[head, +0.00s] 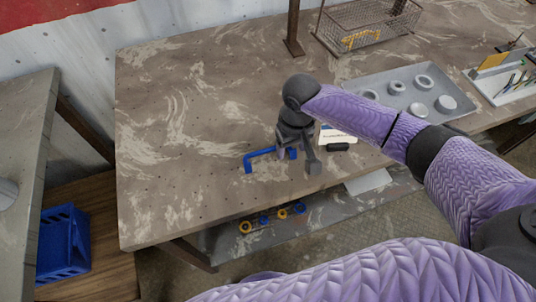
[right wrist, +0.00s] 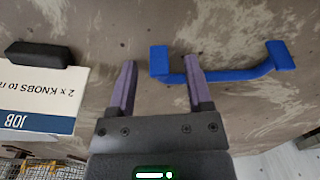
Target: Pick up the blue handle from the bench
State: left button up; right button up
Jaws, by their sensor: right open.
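The blue handle (head: 262,153) lies on the brown, pale-streaked bench (head: 190,130), near its front edge. My right gripper (head: 299,162) is open and empty over the handle's right end in the head view. In the right wrist view, the handle (right wrist: 237,75) reaches from between the fingertips out to the right. One foot of it shows between the fingers of the gripper (right wrist: 160,68), nearer the right finger, which covers part of the bar. I cannot tell whether the fingers touch it. My left gripper is not in view.
A job card (right wrist: 40,95) with a black clip (right wrist: 38,53) lies beside the gripper. A grey tray (head: 445,122) of round parts and a wire basket (head: 330,38) stand farther right and back. An upright post (head: 293,25) rises at the back. The bench's left part is clear.

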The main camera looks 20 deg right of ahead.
jog(key=shift+c, duration=0.3)
grip_shut()
jog(key=shift+r, duration=0.15)
